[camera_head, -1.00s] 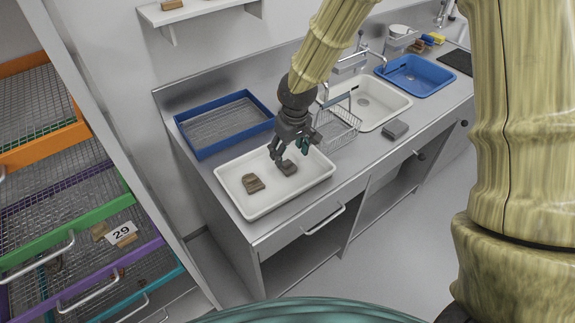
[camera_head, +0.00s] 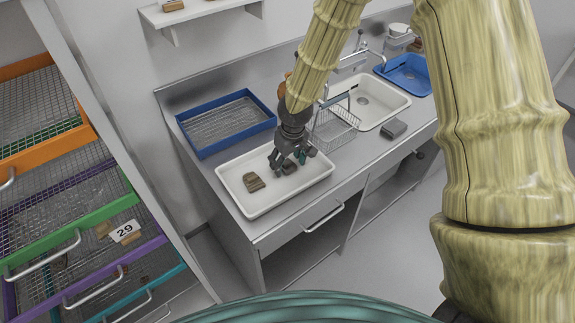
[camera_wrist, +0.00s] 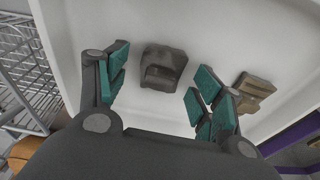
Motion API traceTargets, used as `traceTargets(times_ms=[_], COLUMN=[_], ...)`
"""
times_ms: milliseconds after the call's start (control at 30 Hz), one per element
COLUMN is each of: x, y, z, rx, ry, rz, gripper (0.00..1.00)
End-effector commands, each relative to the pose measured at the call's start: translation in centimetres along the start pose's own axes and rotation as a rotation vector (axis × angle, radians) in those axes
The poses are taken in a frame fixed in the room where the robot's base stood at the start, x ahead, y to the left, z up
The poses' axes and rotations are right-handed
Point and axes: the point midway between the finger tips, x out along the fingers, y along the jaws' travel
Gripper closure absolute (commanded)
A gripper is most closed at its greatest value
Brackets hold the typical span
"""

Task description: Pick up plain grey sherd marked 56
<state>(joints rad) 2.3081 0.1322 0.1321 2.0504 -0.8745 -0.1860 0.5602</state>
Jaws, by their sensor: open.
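A dark grey sherd (camera_wrist: 163,67) lies in the white tray (camera_wrist: 275,28), and it also shows in the head view (camera_head: 289,168), partly hidden by the fingers. I cannot read a number on it. A brown sherd (camera_head: 253,182) lies to its left in the tray; in the wrist view it (camera_wrist: 254,92) is at the right, partly behind a finger. My gripper (camera_head: 288,160) is open and empty, pointing down over the tray at the grey sherd. In the wrist view its teal-padded fingers (camera_wrist: 158,88) stand apart on either side of the sherd, which lies beyond them.
A blue-rimmed mesh tray (camera_head: 226,122) stands behind the white tray. A wire basket (camera_head: 336,128) stands close to my gripper's right. A grey block (camera_head: 394,129) lies on the counter by the sink. The white tray's front right is clear.

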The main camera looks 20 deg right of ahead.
Motion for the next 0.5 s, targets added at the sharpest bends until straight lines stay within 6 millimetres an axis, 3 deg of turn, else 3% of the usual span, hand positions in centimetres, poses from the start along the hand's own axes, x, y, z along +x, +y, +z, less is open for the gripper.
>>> traceTargets(times_ms=[100,400,500], x=[-0.01,-0.02,-0.02], y=[0.00,-0.01,-0.01], z=[0.00,0.01,0.02], rx=[0.000,0.000,0.000], ry=[0.000,0.000,0.000], rz=[0.000,0.000,0.000], gripper=[0.33,0.85,0.85])
